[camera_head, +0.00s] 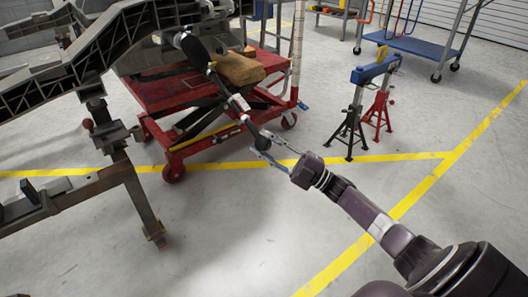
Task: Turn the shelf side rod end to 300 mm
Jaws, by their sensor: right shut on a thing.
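A dark rod with light metal joints (238,103) slants down to the right from the grey chassis (105,50) in the head view. Its dark lower end (251,126) reaches my right gripper (263,145). My right gripper is shut on this rod end, with its fingers on either side of it. The fingers partly hide the tip. I cannot read any length or scale on the rod. My left gripper is not in view.
A red lift cart (185,93) bearing a wooden block (238,68) stands behind the rod. A steel fixture frame (128,180) stands at left. Red and black stands (376,108) and a blue trolley (418,46) are at right. The floor in front is clear.

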